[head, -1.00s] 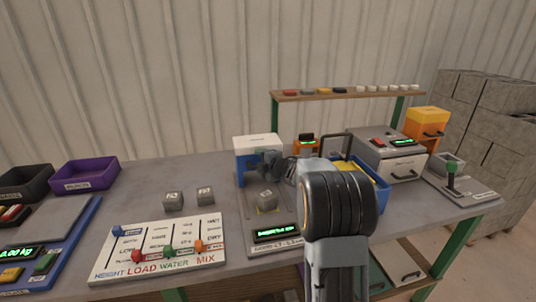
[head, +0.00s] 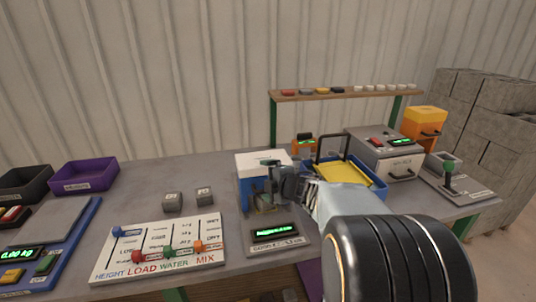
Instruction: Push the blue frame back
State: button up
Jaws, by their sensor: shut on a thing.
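The blue frame (head: 243,190) has a white top (head: 255,160). It stands upright on the grey base of the press, near its middle, behind the green-lit display (head: 271,233). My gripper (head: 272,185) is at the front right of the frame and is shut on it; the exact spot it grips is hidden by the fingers. The inside of the frame is mostly hidden behind my gripper, so I cannot tell whether a block is in it.
Two grey blocks (head: 173,202) (head: 204,196) stand left of the press. A slider board (head: 160,247) lies in front of them. A blue tray (head: 377,193) with yellow inside and a grey machine (head: 385,155) are to the right. A shelf (head: 350,94) is behind.

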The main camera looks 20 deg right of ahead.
notch_tip(320, 180, up, 9)
jog(key=w+t, duration=0.2)
jog(key=shift+w+d+f+n, duration=0.15)
jog(key=shift+d+f+n, duration=0.05)
jog(key=shift+d+n, duration=0.2)
jog(key=shift+m+g, duration=0.4)
jog(key=shift+g, duration=0.5)
jog(key=f, duration=0.2)
jog(key=s+f, duration=0.1)
jog(key=f, duration=0.2)
jog(key=s+a+f, duration=0.1)
jog(key=f, duration=0.1)
jog(key=shift+s+f, duration=0.2)
jog(key=shift+s, duration=0.05)
jog(key=shift+c, duration=0.5)
jog(key=shift+s+r, duration=0.15)
jog(key=shift+s, duration=0.15)
jog(key=c, duration=0.7)
jog(key=shift+s+f+p+v, duration=0.2)
jog(key=shift+f+p+v, duration=0.35)
jog(key=shift+v, duration=2)
jog(key=shift+s+f+p+v, duration=0.15)
jog(key=shift+f+p+v, duration=0.4)
jog(key=shift+v, duration=1.95)
jog(key=shift+s+f+p+v, duration=0.2)
jog(key=shift+f+p+v, duration=0.35)
jog(key=shift+v, duration=2)
jog(key=shift+w+r+p, duration=0.1)
jog(key=shift+r+p, duration=0.1)
jog(key=shift+p, duration=0.1)
